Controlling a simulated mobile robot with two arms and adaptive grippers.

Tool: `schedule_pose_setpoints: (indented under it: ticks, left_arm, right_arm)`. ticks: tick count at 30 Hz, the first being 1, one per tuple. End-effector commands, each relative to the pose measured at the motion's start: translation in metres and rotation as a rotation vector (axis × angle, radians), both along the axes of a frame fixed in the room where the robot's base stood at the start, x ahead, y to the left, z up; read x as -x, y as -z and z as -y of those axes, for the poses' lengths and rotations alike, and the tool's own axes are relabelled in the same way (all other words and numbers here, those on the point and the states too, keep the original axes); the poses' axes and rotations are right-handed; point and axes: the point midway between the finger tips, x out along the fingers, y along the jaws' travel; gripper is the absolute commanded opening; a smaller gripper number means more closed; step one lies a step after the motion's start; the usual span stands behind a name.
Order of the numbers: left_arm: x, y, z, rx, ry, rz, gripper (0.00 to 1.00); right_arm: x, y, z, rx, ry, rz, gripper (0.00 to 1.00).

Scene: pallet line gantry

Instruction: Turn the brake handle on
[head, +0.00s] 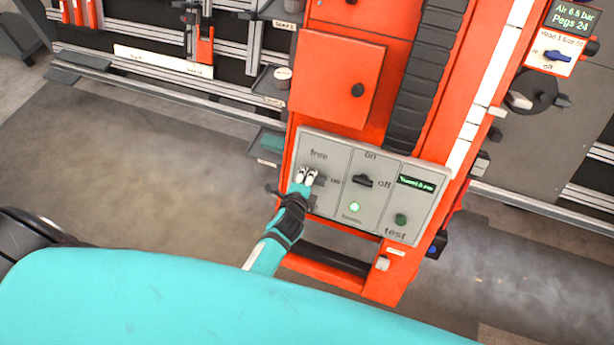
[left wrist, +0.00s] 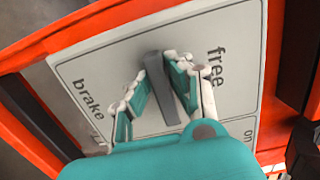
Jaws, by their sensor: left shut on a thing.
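The brake handle (left wrist: 162,88) is a dark grey bar on a light grey control panel (head: 340,150). My left gripper (head: 307,175) is at the panel's left section, with its fingers on both sides of the bar, shut on it. In the left wrist view, my gripper (left wrist: 158,75) straddles the bar between the words "free" and "brake". The bar lies roughly across the line between those words, slightly tilted. In the head view the fingers hide most of the handle, below "free" and left of "on". My right gripper is not in view.
Beside the handle are a black on/off switch (head: 362,181), a lit green lamp (head: 355,206), a small display (head: 416,184) and a green test button (head: 400,219). An orange cabinet door (head: 335,80) is above. Open floor (head: 130,180) lies left.

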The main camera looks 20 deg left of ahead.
Motion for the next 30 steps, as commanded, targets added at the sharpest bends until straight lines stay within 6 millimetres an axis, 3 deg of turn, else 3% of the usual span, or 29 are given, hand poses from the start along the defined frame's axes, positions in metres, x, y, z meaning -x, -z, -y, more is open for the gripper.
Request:
schedule_pose_setpoints:
  ticks: [16,17,21,30]
  left_arm:
    - [0.0002,0.0007,-0.0001,0.026,-0.014,-0.001,0.00]
    - [0.0002,0.0007,-0.0001,0.026,-0.014,-0.001,0.19]
    - [0.0002,0.0007,-0.0001,0.025,-0.013,-0.001,0.38]
    - [0.0012,0.0001,0.0000,0.023,-0.012,-0.001,0.40]
  right_arm:
    - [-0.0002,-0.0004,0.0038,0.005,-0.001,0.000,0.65]
    - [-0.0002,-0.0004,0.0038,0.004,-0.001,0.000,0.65]
    - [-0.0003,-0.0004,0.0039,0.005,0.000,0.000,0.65]
    - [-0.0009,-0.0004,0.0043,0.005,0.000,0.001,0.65]
